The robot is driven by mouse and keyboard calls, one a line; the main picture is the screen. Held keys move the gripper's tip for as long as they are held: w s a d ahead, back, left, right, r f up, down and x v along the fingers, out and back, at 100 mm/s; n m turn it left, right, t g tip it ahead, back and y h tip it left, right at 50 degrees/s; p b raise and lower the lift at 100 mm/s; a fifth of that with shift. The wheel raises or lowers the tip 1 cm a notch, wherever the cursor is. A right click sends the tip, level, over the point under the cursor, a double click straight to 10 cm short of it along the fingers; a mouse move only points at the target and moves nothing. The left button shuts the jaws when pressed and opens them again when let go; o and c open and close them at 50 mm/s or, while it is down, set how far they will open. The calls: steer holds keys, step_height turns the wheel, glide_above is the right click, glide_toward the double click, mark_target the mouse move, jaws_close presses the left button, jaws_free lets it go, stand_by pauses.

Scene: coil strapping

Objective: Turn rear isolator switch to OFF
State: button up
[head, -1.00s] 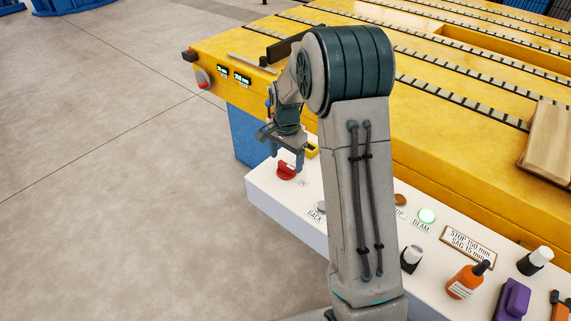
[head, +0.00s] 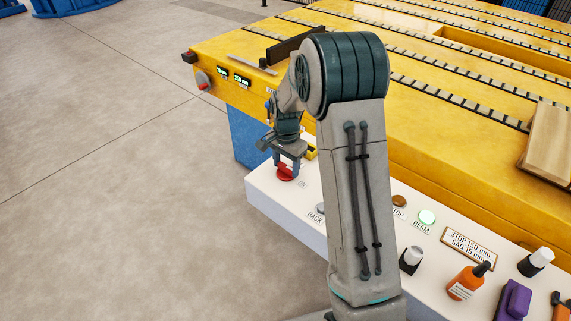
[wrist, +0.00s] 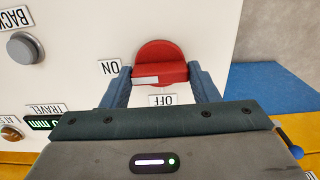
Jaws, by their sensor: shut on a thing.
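The isolator switch (wrist: 160,57) is a red round knob with a raised red grip bar and a white stripe. It sits on the white panel, and in the head view its red edge (head: 285,175) shows under my gripper. In the wrist view the stripe lies on the bar's left half, on the side of the ON label (wrist: 110,67). The OFF label (wrist: 168,100) is below the knob. My gripper (wrist: 160,75) is shut on the grip bar, one finger at each end; it also shows in the head view (head: 286,167).
A grey BACK button (wrist: 25,48) and a TRAVEL display (wrist: 44,122) are on the panel. The yellow machine bed (head: 420,100) stands behind.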

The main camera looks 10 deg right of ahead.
steer(key=shift+n, duration=0.3)
steer(key=n, duration=0.4)
steer(key=shift+p, duration=0.3)
steer(key=n, duration=0.4)
steer(key=shift+s+n+p, duration=0.1)
steer(key=shift+n+p, duration=0.2)
steer(key=n, duration=0.4)
steer(key=shift+p, duration=0.4)
steer(key=shift+n+p, duration=0.4)
steer(key=shift+n, duration=1.8)
steer(key=o, duration=1)
steer(key=shift+r, duration=0.1)
